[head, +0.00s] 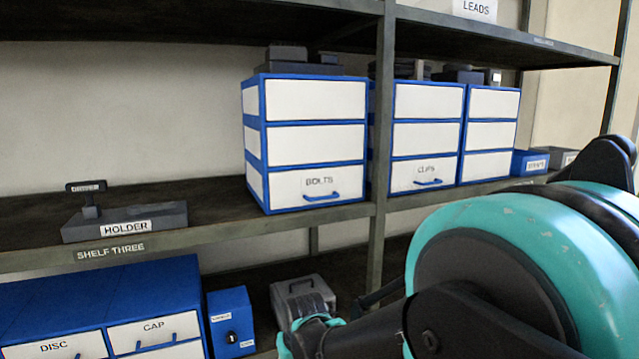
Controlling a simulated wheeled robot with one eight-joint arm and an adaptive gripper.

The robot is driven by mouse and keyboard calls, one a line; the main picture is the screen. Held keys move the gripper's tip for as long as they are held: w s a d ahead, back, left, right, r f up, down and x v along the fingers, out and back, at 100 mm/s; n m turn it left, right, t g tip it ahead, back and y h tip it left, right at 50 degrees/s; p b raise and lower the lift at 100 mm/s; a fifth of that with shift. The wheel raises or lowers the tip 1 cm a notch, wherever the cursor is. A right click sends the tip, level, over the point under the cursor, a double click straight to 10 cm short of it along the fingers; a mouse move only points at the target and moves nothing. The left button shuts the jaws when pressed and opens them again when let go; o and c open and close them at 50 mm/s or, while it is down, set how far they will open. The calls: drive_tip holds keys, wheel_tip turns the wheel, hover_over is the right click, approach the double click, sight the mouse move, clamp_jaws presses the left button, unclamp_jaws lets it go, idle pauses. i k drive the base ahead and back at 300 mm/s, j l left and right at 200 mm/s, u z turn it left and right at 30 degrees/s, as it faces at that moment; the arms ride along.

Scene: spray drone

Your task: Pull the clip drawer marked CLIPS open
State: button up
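The drawer marked CLIPS (425,173) is the bottom white front of a blue cabinet (393,133) on the middle shelf, right of the shelf post. Its front sits flush with the fronts above, so it looks closed. A blue handle (428,183) is under its label. My arm, turquoise and black, fills the lower right and reaches toward the lower middle. My arm is apart from the drawer in the picture.
A grey shelf post (381,130) stands between the BOLTS cabinet (306,140) and the CLIPS cabinet. Another cabinet (490,135) adjoins on the right. A grey HOLDER block (125,222) sits left. Blue DISC and CAP drawers (110,285) and a grey case (302,295) are below.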

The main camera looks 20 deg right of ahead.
sight(417, 174)
drive_tip(key=z, duration=1.35)
